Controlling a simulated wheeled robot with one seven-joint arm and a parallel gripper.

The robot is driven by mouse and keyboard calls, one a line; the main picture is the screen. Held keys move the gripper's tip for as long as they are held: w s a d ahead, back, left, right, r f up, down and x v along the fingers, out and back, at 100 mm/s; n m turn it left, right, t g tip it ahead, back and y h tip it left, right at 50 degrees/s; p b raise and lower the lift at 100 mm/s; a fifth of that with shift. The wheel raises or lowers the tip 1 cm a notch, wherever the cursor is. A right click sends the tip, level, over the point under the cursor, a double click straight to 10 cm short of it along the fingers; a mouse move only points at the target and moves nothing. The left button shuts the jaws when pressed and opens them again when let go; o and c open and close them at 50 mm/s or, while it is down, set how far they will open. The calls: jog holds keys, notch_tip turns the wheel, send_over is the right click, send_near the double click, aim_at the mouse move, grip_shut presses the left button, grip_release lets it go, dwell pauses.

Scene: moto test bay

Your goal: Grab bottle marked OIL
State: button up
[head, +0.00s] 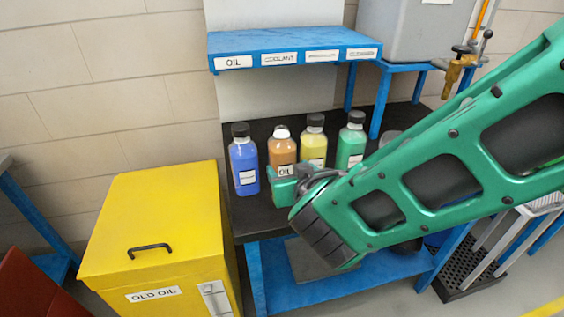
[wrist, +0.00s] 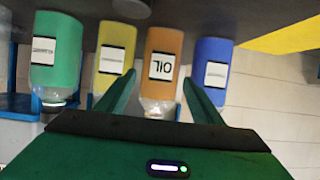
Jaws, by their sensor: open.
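The bottle marked OIL (head: 283,148) is orange-brown with a pale cap and stands on the dark bench top, second from left in a row. In the wrist view, which is upside down, the OIL bottle (wrist: 161,45) is in the middle with its label facing me. My gripper (head: 285,182) is in front of this bottle in the head view and hides its lower part. In the wrist view my gripper (wrist: 160,80) is open, one finger on each side of the bottle's outline. I cannot tell whether the fingers touch it.
A blue bottle (head: 243,160) stands left of it, a yellow bottle (head: 313,145) and a green bottle (head: 351,142) right. A blue shelf (head: 290,42) with labels, OIL at left, is above. A yellow OLD OIL bin (head: 155,235) stands left of the bench.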

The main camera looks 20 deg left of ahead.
aim_at(285, 164)
jog(key=shift+r+x, duration=0.1)
jog(key=shift+x, duration=1.25)
jog(key=shift+r+x, duration=0.15)
jog(key=shift+x, duration=1.15)
jog(key=shift+a, duration=0.1)
jog(key=shift+c, duration=0.6)
jog(key=c, duration=1)
